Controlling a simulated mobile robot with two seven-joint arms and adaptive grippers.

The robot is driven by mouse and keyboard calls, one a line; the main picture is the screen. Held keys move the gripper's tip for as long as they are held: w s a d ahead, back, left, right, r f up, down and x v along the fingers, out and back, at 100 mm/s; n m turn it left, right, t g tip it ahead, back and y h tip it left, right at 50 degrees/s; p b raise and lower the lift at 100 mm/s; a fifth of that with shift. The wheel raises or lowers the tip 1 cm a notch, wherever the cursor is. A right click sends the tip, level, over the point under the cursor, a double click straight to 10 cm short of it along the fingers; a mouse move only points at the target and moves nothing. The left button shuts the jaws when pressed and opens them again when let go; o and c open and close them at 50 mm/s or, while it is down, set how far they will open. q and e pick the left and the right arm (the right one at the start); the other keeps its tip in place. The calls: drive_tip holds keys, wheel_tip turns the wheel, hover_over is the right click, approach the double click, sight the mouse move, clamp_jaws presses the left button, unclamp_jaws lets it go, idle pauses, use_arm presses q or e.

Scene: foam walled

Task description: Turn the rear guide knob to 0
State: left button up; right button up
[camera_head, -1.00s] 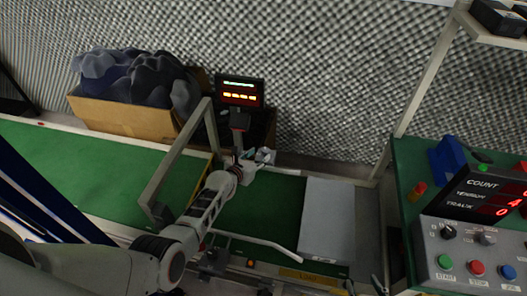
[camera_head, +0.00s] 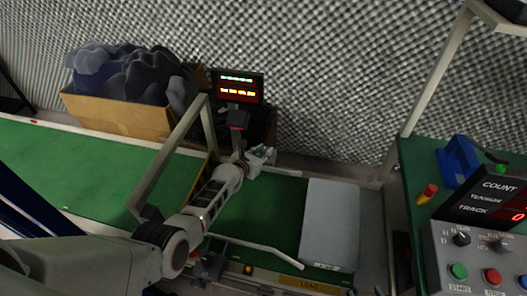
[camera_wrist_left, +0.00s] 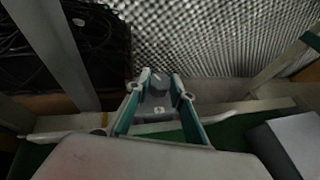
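The rear guide knob appears to be the small grey part (camera_wrist_left: 158,86) between my left fingertips in the left wrist view. A small pale mark shows just below it, too small to read. My left gripper (camera_wrist_left: 161,82) has its two teal-lined fingers on either side of this part, with what looks like a gap; contact cannot be made out. In the head view, my left gripper (camera_head: 262,156) is at the belt's rear edge, below the small lit display (camera_head: 238,89), and hides the knob there. My right gripper is not in view.
A green belt (camera_head: 90,170) runs under my left arm, with a grey metal frame (camera_head: 172,160) over it. A control panel (camera_head: 472,262) stands further right, a box of dark foam (camera_head: 115,112) at back left.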

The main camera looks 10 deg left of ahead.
use_arm(q)
drive_tip(key=shift+a+f+m+g+h, duration=0.15)
drive_tip(key=shift+m+g+h, duration=0.15)
drive_tip(key=shift+m+h, duration=0.1)
drive_tip(key=shift+m+g+h+b, duration=0.3)
drive_tip(key=shift+m+h+b, duration=0.1)
drive_tip(key=shift+m+h, duration=0.7)
use_arm(e)
drive_tip(key=shift+w+a+r, duration=0.1)
drive_tip(key=shift+w+a, duration=0.1)
drive_tip(key=shift+w, duration=0.05)
use_arm(q)
drive_tip(key=o, duration=1.1)
drive_tip(key=shift+o, duration=0.2)
use_arm(e)
drive_tip(key=shift+s, duration=0.1)
